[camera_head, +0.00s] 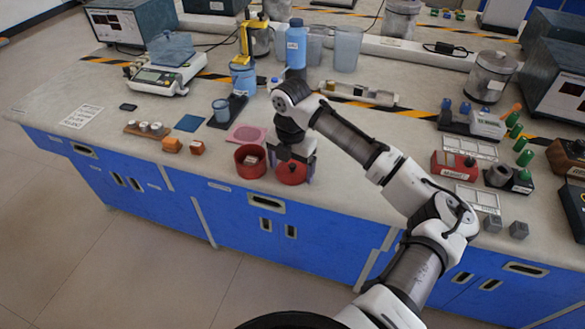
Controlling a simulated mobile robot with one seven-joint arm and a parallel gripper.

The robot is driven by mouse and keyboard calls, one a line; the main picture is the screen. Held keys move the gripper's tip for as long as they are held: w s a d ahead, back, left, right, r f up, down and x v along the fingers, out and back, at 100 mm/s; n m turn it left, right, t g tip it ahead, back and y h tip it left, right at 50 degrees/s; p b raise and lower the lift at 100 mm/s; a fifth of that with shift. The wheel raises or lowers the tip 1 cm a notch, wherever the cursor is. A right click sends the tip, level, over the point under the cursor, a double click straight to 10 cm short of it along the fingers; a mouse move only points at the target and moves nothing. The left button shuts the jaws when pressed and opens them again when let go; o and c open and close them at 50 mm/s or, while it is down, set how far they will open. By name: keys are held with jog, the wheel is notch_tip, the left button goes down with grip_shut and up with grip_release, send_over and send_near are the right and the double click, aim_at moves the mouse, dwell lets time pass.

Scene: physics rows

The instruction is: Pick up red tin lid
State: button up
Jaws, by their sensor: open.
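The red tin lid (292,173) is a round red disc with a small dark knob, lying near the front edge of the bench. My gripper (292,172) points down over it, open, with its dark fingers at either side of the lid. I cannot tell whether the fingers touch it. The lid's far part is hidden by the gripper. A red open tin (249,171) stands just left of the lid, with something small and pale in it.
The bench front edge is close to the lid. A pink square mat (247,134) lies behind the tin. A blue bottle (296,45) and clear beakers stand behind my arm. Bench space right of the lid is clear.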

jog(key=shift+c, duration=0.5)
jog(key=c, duration=0.5)
jog(key=shift+r, duration=0.15)
